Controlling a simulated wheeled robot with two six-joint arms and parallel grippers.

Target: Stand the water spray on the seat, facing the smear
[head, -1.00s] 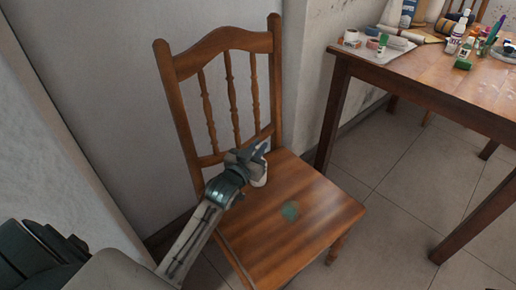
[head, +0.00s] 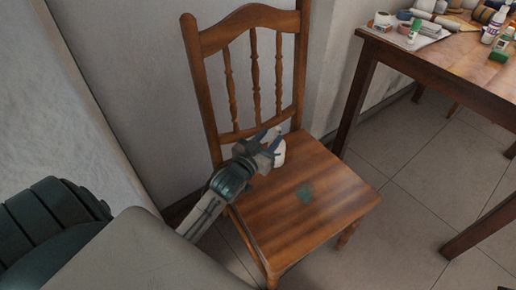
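Whether a finger touches the spray cannot be told. My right gripper is out of view.
A wooden table (head: 440,60) stands at the right, with a white tray (head: 398,36), a green-capped tube (head: 413,32) and several bottles on it. Walls close in behind and left of the chair. The tiled floor (head: 410,170) between chair and table is clear.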

